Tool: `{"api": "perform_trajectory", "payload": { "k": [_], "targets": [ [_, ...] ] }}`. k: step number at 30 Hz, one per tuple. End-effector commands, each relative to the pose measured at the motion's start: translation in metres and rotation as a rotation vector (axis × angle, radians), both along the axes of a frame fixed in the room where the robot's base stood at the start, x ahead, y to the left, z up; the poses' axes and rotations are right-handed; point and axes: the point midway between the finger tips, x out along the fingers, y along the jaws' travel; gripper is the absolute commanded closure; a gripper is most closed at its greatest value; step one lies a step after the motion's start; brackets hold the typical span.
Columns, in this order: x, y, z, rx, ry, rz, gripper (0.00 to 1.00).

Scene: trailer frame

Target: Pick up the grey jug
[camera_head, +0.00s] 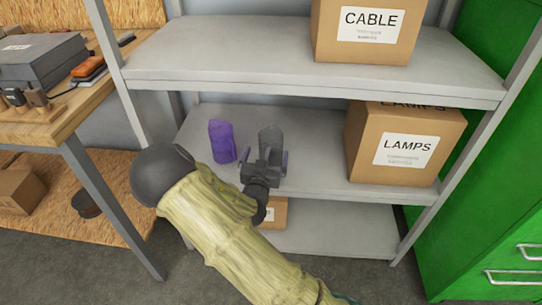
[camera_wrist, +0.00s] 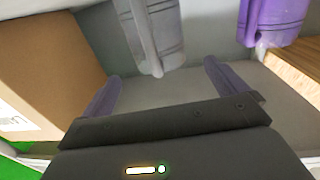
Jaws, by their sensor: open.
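The grey jug (camera_head: 270,138) stands on the middle shelf, its lower part hidden behind my gripper in the head view. In the wrist view the grey jug (camera_wrist: 155,35) is at the top centre, cut off by the frame edge. My gripper (camera_head: 264,157) is open and empty in front of it. In the wrist view my gripper (camera_wrist: 162,72) has its two fingers apart, with the jug just beyond the gap between their tips. I cannot tell whether they touch it.
A purple jug-like vessel (camera_head: 222,142) stands left of the grey jug; it also shows in the wrist view (camera_wrist: 272,22). The LAMPS box (camera_head: 403,145) stands to the right. The upper shelf (camera_head: 230,55) with the CABLE box (camera_head: 365,30) is overhead. A workbench (camera_head: 60,120) is at left.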

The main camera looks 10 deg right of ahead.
Motion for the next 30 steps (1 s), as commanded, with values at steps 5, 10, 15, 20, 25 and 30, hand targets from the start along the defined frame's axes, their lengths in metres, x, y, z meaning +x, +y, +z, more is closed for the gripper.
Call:
{"api": "perform_trajectory", "payload": {
  "k": [5, 10, 15, 20, 25, 30],
  "targets": [
    [0.001, 0.000, 0.000, -0.001, 0.000, 0.001, 0.02],
    [0.002, 0.001, 0.000, 0.000, 0.000, 0.003, 0.02],
    [0.019, -0.006, 0.001, 0.000, -0.003, 0.005, 0.02],
    [0.040, -0.016, 0.003, 0.001, -0.001, 0.006, 0.02],
    [0.048, -0.019, 0.004, 0.000, 0.001, 0.007, 0.02],
    [0.048, -0.018, 0.005, 0.000, 0.001, 0.008, 0.02]
  ]
}}
